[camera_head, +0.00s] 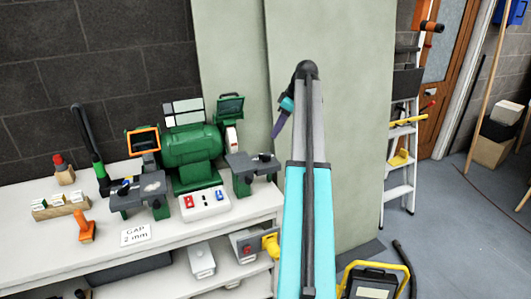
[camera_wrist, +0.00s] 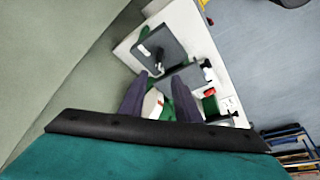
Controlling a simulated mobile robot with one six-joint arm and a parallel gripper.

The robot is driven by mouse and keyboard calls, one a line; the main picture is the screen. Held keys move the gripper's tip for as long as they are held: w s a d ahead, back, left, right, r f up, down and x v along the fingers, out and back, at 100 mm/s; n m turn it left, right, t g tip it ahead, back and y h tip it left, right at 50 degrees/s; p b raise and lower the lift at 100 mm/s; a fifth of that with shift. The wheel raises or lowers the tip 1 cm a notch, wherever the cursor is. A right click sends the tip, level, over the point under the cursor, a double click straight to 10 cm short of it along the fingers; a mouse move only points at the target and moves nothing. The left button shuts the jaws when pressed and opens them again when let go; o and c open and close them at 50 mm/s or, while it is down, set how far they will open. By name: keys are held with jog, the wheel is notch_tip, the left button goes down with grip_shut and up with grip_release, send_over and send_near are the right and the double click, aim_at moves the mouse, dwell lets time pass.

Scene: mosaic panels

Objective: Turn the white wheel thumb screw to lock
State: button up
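The green bench grinder (camera_head: 192,145) stands on the white bench. Its white wheel (camera_head: 231,138) is on the right side, above the right tool rest (camera_head: 250,167). A small dark knob (camera_head: 265,157) shows on that rest; I cannot tell if it is the thumb screw. In the wrist view, the white wheel (camera_wrist: 152,103) shows between the two dark fingers of my gripper (camera_wrist: 160,80). The fingers are apart and empty. A dark rest plate (camera_wrist: 163,48) with a small black part lies beyond the fingertips. In the head view, my gripper (camera_head: 280,122) is right of the grinder, mostly hidden by my arm.
A left tool rest (camera_head: 140,193), a switch box (camera_head: 205,205) and a "GAP 2 mm" card (camera_head: 136,235) are on the bench. Pale panels stand behind. A stepladder (camera_head: 402,165) stands at right, with open floor beyond.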

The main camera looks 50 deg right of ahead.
aim_at(265, 155)
jog(key=p+x, duration=0.2)
jog(key=x, duration=1)
jog(key=shift+w+f, duration=0.15)
jog(key=shift+f, duration=0.15)
jog(key=shift+a, duration=0.1)
grip_shut()
